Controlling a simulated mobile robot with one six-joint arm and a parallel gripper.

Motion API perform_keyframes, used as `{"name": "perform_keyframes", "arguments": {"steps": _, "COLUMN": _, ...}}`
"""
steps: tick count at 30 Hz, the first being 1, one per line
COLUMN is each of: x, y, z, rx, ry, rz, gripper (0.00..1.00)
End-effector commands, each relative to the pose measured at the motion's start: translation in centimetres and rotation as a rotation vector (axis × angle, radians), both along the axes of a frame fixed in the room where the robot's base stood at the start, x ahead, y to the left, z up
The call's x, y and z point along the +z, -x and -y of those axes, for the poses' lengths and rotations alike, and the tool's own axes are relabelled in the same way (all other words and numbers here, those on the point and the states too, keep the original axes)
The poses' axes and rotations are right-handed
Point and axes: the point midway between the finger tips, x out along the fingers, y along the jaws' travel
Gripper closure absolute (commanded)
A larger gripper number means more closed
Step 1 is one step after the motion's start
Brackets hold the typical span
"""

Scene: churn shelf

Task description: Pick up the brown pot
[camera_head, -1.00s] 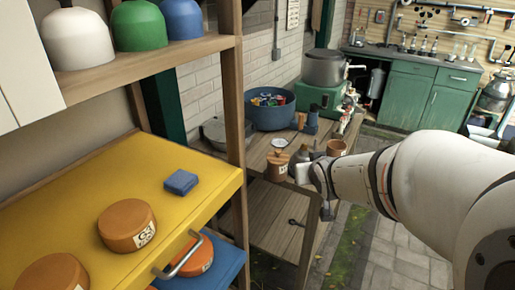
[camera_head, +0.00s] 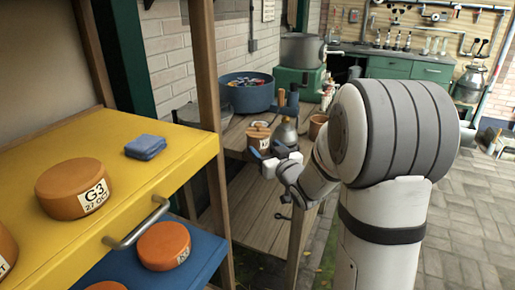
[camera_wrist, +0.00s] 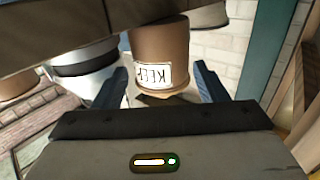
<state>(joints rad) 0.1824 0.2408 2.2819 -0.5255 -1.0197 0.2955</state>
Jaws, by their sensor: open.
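The brown pot (camera_head: 258,138) with a light lid and a white label stands on the wooden bench. In the wrist view the brown pot (camera_wrist: 160,45) appears upside down, its label reading "KEEP". My gripper (camera_head: 272,158) is at the bench's near edge, just in front of the pot. In the wrist view my gripper (camera_wrist: 163,82) is open, with one dark finger on each side of the pot in the picture. I cannot tell whether the fingers touch it. Part of the pot's lower front is hidden by the gripper in the head view.
A grey metal vessel (camera_head: 286,132) stands close to the pot's right, with a second brown pot (camera_head: 317,126) beyond. A blue tub (camera_head: 247,92) is behind. A yellow drawer (camera_head: 100,235) and a wooden post (camera_head: 207,90) are at left.

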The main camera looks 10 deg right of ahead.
Motion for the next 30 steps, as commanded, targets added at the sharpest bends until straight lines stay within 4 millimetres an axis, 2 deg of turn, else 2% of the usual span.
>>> {"name": "perform_keyframes", "arguments": {"steps": 6, "x": -0.3, "y": -3.0, "z": -0.9, "rx": 0.0, "ry": 0.0, "rz": 0.0, "gripper": 0.34}}
{"name": "perform_keyframes", "arguments": {"steps": 15, "x": -0.3, "y": -3.5, "z": -0.9, "rx": -0.002, "ry": 0.0, "rz": -0.001, "gripper": 0.34}}
{"name": "perform_keyframes", "arguments": {"steps": 27, "x": -0.3, "y": -3.4, "z": -0.9, "rx": -0.003, "ry": 0.0, "rz": -0.001, "gripper": 0.67}}
{"name": "perform_keyframes", "arguments": {"steps": 30, "x": -0.2, "y": -3.4, "z": -0.9, "rx": -0.003, "ry": 0.001, "rz": 0.001, "gripper": 0.71}}
